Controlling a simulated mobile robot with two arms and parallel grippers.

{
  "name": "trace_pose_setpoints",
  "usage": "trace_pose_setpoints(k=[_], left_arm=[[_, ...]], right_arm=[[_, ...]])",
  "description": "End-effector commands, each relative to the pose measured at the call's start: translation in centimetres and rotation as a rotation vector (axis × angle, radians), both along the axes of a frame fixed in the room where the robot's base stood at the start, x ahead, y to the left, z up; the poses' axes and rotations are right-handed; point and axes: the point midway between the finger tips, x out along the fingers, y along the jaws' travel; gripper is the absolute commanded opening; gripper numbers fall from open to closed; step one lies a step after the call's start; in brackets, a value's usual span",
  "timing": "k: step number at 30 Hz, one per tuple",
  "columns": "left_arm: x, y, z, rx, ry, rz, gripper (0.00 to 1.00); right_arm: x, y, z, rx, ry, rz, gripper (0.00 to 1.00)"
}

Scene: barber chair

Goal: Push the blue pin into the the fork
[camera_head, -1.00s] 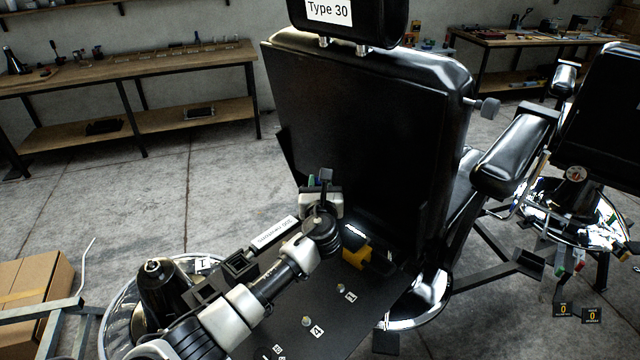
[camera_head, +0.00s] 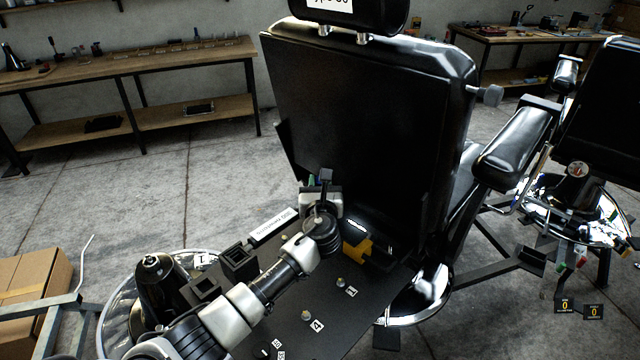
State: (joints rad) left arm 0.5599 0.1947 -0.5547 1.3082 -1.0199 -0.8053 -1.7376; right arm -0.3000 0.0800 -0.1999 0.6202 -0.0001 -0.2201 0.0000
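My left arm comes in from the lower left. Its gripper (camera_head: 322,190) is at the lower middle of the chair's dark backrest (camera_head: 365,130), pointing away from the camera. The wrist hides the fingertips, so I cannot tell whether they are open or shut. A small green and bluish bit (camera_head: 311,181) shows just beside the gripper's left side; I cannot tell whether it is the blue pin. I cannot make out the fork; the gripper and wrist may hide it. My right gripper is not in view.
A black board (camera_head: 375,305) behind the chair carries small knobs and number labels. A yellow and black block (camera_head: 358,249) sits right of the wrist. Black square holders (camera_head: 238,262) and a dark bottle-like part (camera_head: 160,285) stand left. Cardboard box (camera_head: 30,280) at far left.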

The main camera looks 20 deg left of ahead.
Motion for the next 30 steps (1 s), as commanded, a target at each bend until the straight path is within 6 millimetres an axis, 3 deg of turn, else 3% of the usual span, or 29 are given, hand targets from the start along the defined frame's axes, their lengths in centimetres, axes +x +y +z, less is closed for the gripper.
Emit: trace_pose_setpoints(k=[1,2,7,19,30], left_arm=[[0.0,0.0,-0.4,-0.002,0.003,0.000,0.01],[0.0,0.0,-0.3,-0.002,0.003,0.000,0.31],[-0.1,0.0,-0.4,-0.003,0.005,0.000,0.56],[-0.9,-0.3,-0.7,-0.005,0.009,0.000,0.56],[-7.1,-2.4,-0.8,-0.004,0.005,-0.002,0.56]], right_arm=[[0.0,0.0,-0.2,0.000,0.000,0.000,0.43],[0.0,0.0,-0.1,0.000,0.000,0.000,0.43],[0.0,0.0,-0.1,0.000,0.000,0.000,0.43],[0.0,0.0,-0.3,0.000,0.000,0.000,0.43],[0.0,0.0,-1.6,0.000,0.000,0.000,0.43]])
